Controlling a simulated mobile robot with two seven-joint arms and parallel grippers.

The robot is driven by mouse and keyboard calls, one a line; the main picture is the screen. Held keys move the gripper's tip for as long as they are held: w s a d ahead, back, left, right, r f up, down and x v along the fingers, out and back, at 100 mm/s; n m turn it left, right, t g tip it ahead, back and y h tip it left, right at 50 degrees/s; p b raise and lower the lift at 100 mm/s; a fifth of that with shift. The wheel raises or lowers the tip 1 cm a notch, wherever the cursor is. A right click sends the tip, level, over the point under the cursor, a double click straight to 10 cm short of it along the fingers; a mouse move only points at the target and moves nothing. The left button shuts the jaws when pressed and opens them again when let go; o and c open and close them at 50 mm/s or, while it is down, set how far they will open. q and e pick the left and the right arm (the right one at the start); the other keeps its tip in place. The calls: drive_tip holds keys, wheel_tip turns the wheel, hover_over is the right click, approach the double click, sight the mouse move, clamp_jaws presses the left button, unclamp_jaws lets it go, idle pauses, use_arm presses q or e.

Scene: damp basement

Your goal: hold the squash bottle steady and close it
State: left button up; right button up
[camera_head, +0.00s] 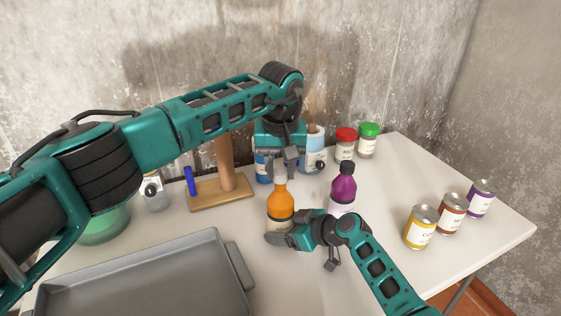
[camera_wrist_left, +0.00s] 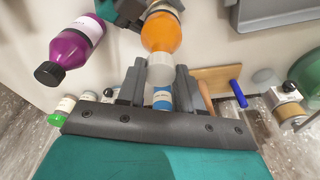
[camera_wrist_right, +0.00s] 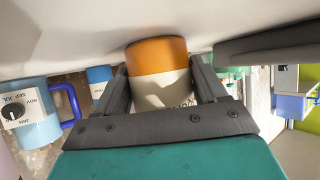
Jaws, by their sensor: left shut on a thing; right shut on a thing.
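The orange squash bottle (camera_head: 281,202) stands upright on the table; it also shows in the left wrist view (camera_wrist_left: 162,32). My right gripper (camera_head: 282,237) is shut around its pale label low on the body, seen between the fingers in the right wrist view (camera_wrist_right: 161,88). My left gripper (camera_head: 284,168) is above the bottle, pointing down. It is shut on a whitish cap (camera_wrist_left: 160,68), which lines up with the bottle's neck and looks to be at its mouth. I cannot tell whether the cap is seated.
A purple bottle (camera_head: 343,188) with a black cap stands close to the right. Several cans (camera_head: 420,227) stand at the right. Jars with red (camera_head: 345,144) and green lids (camera_head: 368,141) are behind. A wooden stand (camera_head: 222,192) and a grey tray (camera_head: 150,280) are left.

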use_arm(q)
drive_tip(key=shift+f, duration=0.15)
drive_tip(key=shift+f, duration=0.45)
drive_tip(key=shift+f, duration=0.3)
idle(0.7)
use_arm(e)
drive_tip(key=o, duration=0.5)
drive_tip(key=shift+c, duration=0.2)
drive_tip(key=c, duration=0.7)
use_arm(q)
drive_tip(key=m, duration=0.5)
drive_tip(key=shift+d+h, duration=0.1)
drive_tip(key=shift+h, duration=0.3)
drive_tip(key=o, duration=0.7)
drive_tip(key=shift+o, duration=0.2)
